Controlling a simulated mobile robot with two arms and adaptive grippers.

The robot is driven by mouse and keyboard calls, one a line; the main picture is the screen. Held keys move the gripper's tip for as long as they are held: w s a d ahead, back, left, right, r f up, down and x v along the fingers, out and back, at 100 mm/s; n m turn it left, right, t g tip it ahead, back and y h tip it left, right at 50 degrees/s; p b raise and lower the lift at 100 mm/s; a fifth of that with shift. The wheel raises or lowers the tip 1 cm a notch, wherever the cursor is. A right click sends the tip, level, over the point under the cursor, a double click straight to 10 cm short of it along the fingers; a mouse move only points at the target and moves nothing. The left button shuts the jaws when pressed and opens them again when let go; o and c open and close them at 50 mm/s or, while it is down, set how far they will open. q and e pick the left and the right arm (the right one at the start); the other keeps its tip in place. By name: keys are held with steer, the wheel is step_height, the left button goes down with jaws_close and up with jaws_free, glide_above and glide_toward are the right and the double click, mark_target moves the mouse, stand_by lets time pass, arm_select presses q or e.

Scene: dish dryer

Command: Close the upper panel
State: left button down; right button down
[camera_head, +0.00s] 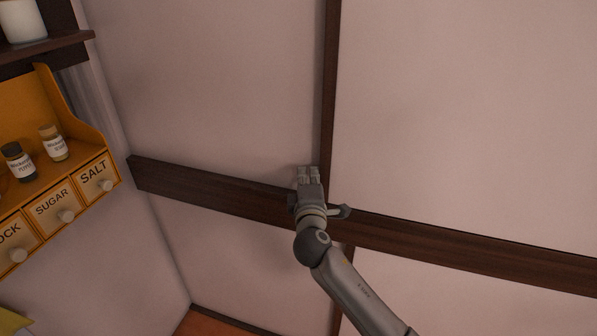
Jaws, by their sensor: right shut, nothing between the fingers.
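My right gripper (308,174) is in the middle of the head view, at the end of my grey arm that comes in from the lower right. It is shut and empty, with its fingertips pointing up in the picture. It shows in front of the pale wall, near the crossing of two dark wooden beams. I cannot tell whether it touches the wall. The upper panel and the dish dryer cannot be made out in this view. My left gripper is not in view.
An orange spice shelf (83,140) with labelled drawers holds small jars (54,143) at the left. A dark shelf (47,46) with a white container (22,22) is above it. A dark horizontal beam (450,243) crosses the pale wall (460,110).

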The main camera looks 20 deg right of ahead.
mark_target(347, 178)
steer(key=shift+f, duration=0.1)
steer(key=s+d, duration=0.1)
steer(key=d, duration=0.1)
steer(key=s+d+p, duration=0.1)
steer(key=s+d, duration=0.1)
steer(key=d, duration=0.1)
steer(key=s+d+p, duration=0.1)
steer(key=s+d, duration=0.1)
steer(key=d, duration=0.1)
steer(key=shift+s+d, duration=0.15)
steer(key=shift+s, duration=0.05)
stand_by(0.3)
